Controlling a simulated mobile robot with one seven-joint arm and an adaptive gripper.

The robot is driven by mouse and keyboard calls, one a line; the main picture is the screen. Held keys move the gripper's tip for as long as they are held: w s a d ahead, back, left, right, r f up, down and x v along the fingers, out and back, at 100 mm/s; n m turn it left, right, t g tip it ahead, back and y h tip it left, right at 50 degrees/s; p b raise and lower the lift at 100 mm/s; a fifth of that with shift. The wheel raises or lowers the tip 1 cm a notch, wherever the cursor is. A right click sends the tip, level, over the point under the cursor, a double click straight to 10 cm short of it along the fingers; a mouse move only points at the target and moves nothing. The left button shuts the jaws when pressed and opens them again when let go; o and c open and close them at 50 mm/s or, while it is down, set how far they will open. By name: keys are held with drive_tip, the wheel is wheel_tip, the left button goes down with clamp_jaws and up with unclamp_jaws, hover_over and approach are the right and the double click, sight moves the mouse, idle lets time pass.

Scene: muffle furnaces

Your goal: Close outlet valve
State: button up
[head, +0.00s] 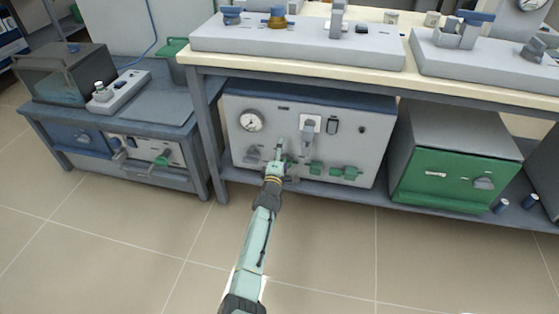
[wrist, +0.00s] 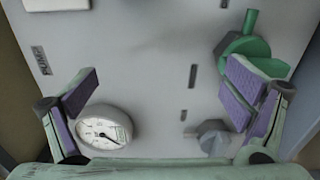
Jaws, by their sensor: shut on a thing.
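A grey panel box (head: 235,160) stands on the shelf under the workbench. Several green valve handles (head: 333,171) run along its lower front. My gripper (head: 281,152) is at the left end of that row, close to the panel. In the wrist view, a green valve handle (wrist: 248,48) is at the upper right, partly covered by one finger of my gripper (wrist: 160,95). My fingers are spread wide but bear on this handle; the contact itself is hidden. I cannot read which valve is the outlet valve.
A round gauge (head: 251,121) sits on the panel's upper left, and also shows beside a finger in the wrist view (wrist: 103,128). A grey knob (wrist: 213,135) is near the other finger. A green-fronted furnace (head: 440,180) stands to the right. The floor in front is clear.

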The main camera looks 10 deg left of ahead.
drive_tip(key=s+p, duration=1.2)
drive_tip(key=p, duration=0.3)
idle(0.9)
drive_tip(key=shift+p, duration=0.3)
idle(0.3)
idle(0.3)
